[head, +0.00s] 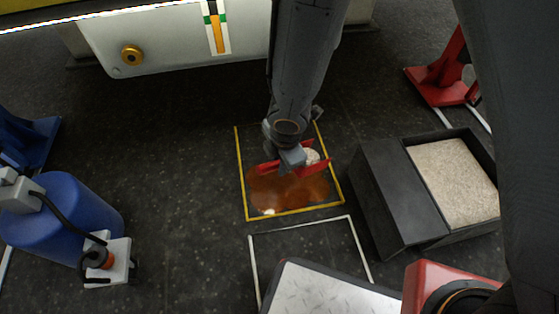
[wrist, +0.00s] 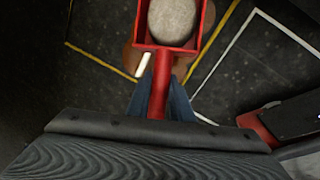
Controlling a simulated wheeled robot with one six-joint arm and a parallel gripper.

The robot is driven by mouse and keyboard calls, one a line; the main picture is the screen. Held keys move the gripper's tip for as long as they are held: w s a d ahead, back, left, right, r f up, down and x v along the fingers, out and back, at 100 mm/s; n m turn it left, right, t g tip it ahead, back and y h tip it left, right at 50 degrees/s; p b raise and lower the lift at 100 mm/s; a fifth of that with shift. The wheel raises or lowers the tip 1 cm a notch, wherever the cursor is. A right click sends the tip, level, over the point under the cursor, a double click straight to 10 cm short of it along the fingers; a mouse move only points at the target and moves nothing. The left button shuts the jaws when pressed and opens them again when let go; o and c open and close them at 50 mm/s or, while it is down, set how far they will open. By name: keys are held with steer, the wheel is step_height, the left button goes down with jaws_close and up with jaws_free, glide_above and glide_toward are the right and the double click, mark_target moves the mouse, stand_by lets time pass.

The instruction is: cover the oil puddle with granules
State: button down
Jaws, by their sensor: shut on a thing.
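The oil puddle (head: 287,193) is a glossy orange-brown patch inside a yellow floor outline (head: 293,211). My gripper (head: 292,157) is above the back part of the puddle, shut on the handle of a red scoop (head: 265,168). In the wrist view, the gripper (wrist: 160,88) grips the red handle (wrist: 160,80), and a rounded heap of pale granules (wrist: 172,20) lies in the scoop. The heap also shows in the head view (head: 312,156). The scoop looks level and hides part of the puddle. I see no granules on the visible oil.
A black bin (head: 388,200) of pale granules (head: 452,182) stands right of the puddle, its lid open. A blue drum (head: 72,215) stands at left. A white panel (head: 175,38) is behind, a red stand (head: 437,85) back right. The floor left of the puddle is clear.

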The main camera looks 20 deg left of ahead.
steer(key=shift+d+r+p, duration=0.2)
steer(key=shift+p, duration=0.8)
steer(key=p, duration=0.4)
steer(key=shift+w+r+g+y+p, duration=0.25)
steer(key=shift+w+g+y+p, duration=0.05)
steer(key=shift+w+g, duration=0.1)
steer(key=p, duration=0.3)
steer(key=shift+d+r, duration=0.1)
steer(key=shift+d, duration=0.15)
steer(key=p, duration=0.3)
steer(key=shift+w+d+r+g+y, duration=0.1)
steer(key=shift+w+r+g+y, duration=0.1)
steer(key=shift+w+g+y, duration=0.2)
steer(key=shift+w+d+r+g+p, duration=0.15)
steer(key=shift+d+g+p, duration=0.15)
steer(key=shift+p, duration=0.75)
steer(key=shift+w+r+y, duration=0.1)
steer(key=shift+w+y, duration=0.15)
steer(key=shift+y, duration=0.05)
steer(key=shift+w+d+r+m+g+y, duration=0.3)
steer(key=shift+w+d+r+g+y, duration=0.15)
steer(key=shift+w+d+g+y, duration=0.35)
steer(key=s+a, duration=0.9)
steer(key=a, duration=0.5)
